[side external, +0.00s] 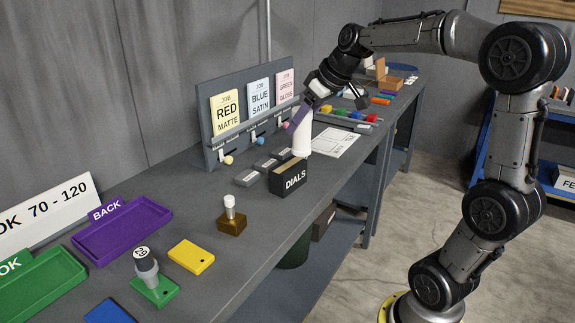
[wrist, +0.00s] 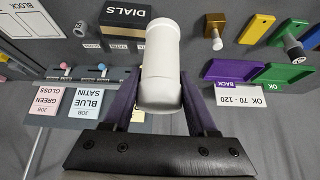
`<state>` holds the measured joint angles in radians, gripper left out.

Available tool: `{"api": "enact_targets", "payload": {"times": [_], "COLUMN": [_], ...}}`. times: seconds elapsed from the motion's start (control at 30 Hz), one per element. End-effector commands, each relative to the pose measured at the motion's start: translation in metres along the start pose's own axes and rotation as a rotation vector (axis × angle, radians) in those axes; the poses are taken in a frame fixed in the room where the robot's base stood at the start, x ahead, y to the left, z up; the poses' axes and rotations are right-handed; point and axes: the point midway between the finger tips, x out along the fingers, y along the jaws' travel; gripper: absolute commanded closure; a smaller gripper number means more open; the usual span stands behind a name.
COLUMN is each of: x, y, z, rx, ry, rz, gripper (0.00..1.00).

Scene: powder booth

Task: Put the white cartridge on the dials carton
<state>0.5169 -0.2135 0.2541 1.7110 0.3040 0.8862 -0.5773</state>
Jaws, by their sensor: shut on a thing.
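The white cartridge (side external: 302,139) is upright between the purple fingers of my gripper (side external: 299,119). In the wrist view the cartridge (wrist: 161,62) sits between both fingers of my gripper (wrist: 158,92), which is shut on it. The black-sided dials carton (side external: 294,181) with a tan top stands on the bench. In the side view the cartridge's lower end appears just above and behind the carton's top. In the wrist view the carton (wrist: 116,34) lies to the left of the cartridge's far end. I cannot tell whether they touch.
Several small grey blocks (side external: 247,177) lie left of the carton. A brown block with a white-topped peg (side external: 231,221), a yellow plate (side external: 191,257) and a purple tray (side external: 122,232) are nearer. A job card rack (side external: 207,141) stands behind; a white sheet (side external: 335,143) lies right.

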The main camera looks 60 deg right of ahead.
Motion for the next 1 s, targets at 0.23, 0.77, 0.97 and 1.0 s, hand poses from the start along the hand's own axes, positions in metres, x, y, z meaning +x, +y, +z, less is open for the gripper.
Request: {"api": "enact_targets", "payload": {"times": [0.23, 0.77, 0.97, 1.0], "x": [-0.029, 0.068, 0.101, 0.105], "y": [0.034, 0.076, 0.086, 0.087], "z": [0.006, -0.041, -0.044, -0.044], "rx": [0.087, 0.093, 0.091, 0.091], "ry": [-0.001, -0.004, -0.001, -0.001], "rz": [0.055, 0.056, 0.058, 0.058], "gripper": [1.0, 1.0, 1.0, 1.0]}}
